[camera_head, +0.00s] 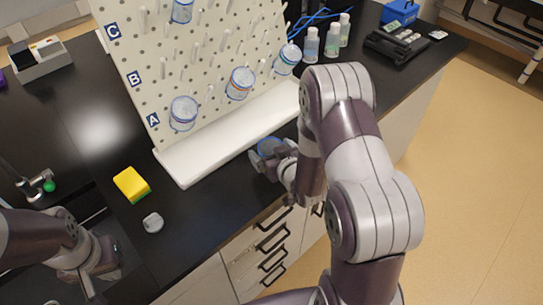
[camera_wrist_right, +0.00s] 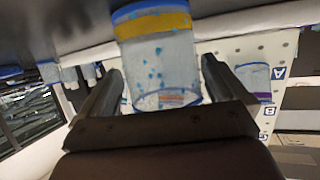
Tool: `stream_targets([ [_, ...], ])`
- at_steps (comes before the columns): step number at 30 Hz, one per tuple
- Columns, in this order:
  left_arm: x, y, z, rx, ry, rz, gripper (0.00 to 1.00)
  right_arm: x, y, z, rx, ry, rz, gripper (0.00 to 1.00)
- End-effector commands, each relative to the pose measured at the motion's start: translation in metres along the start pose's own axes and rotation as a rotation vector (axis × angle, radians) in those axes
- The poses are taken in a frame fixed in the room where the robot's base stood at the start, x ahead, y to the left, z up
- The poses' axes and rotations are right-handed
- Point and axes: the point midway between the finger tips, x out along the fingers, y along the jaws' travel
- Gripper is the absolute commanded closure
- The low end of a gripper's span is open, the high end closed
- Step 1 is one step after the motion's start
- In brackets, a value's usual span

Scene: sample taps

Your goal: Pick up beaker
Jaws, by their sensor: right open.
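A clear beaker with a blue rim and a yellow band (camera_wrist_right: 157,55) fills the middle of the right wrist view, between the two fingers. In the head view the beaker (camera_head: 270,147) stands on the black bench in front of the pegboard tray, partly hidden by my right gripper (camera_head: 268,160). My right gripper (camera_wrist_right: 160,95) is open around the beaker; I cannot tell whether either finger touches it. My left gripper (camera_head: 92,287) is at the lower left, away from the beaker, and its jaws are not clear.
A white pegboard (camera_head: 208,50) holds several beakers, such as one by row A (camera_head: 183,113). A yellow sponge (camera_head: 131,184) and a small grey object (camera_head: 153,222) lie on the bench to the left. Bottles (camera_head: 311,45) and a black tray (camera_head: 396,46) stand at the far right.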

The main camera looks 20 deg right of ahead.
Motion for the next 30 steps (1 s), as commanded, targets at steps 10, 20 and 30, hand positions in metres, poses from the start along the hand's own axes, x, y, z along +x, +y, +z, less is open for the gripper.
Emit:
stream_targets([
  [10, 0.0, 0.0, 0.0, 0.0, 0.0, 0.0, 1.0, 0.001, 0.0, 0.0, 0.0, 0.0, 0.0, 0.47],
  [20, 0.0, 0.0, 0.0, 0.0, 0.0, 0.0, 1.0, 0.001, 0.0, -0.001, 0.0, 0.0, 0.0, 0.61],
  [30, 0.003, 0.0, 0.0, 0.0, 0.0, 0.0, 1.0, -0.02, 0.008, -0.041, 0.001, 0.004, 0.005, 0.61],
])
